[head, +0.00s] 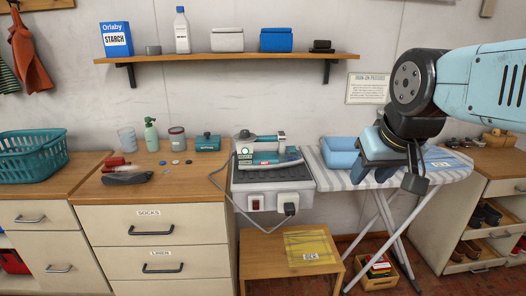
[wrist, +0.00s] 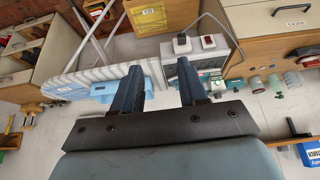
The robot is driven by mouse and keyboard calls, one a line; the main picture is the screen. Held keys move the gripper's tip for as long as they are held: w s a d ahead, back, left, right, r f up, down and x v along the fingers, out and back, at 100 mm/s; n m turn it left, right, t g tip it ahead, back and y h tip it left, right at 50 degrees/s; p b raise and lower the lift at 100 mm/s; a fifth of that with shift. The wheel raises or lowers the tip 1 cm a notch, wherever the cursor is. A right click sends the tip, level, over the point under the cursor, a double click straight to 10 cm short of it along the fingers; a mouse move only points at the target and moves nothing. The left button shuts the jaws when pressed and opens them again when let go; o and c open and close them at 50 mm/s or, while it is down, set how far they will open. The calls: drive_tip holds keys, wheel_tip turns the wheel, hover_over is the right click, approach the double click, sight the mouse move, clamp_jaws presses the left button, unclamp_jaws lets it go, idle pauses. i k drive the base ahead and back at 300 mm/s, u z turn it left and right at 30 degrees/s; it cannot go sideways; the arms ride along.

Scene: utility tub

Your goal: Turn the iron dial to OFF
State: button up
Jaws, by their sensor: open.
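The iron (head: 270,152) is white and teal and rests on a dark pad on top of a grey unit. A round pale dial (head: 245,153) shows at its left end; its markings are too small to read. A small red label is on the iron's side. In the wrist view, which is upside down, the iron (wrist: 216,82) is partly hidden behind a finger. My gripper (head: 389,181) is open and empty, above the ironing board and well to the right of the iron. Its two fingers (wrist: 160,80) are spread in the wrist view.
A light blue bin (head: 341,153) stands on the striped ironing board (head: 440,169), between my gripper and the iron. The grey unit (head: 272,200) carries a red switch and a plugged-in cord. A wall shelf (head: 225,57) hangs above. A wooden stool (head: 275,252) stands in front.

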sight(244, 133)
drive_tip(key=u, duration=0.1)
drive_tip(key=i, duration=1.05)
drive_tip(key=z, duration=0.05)
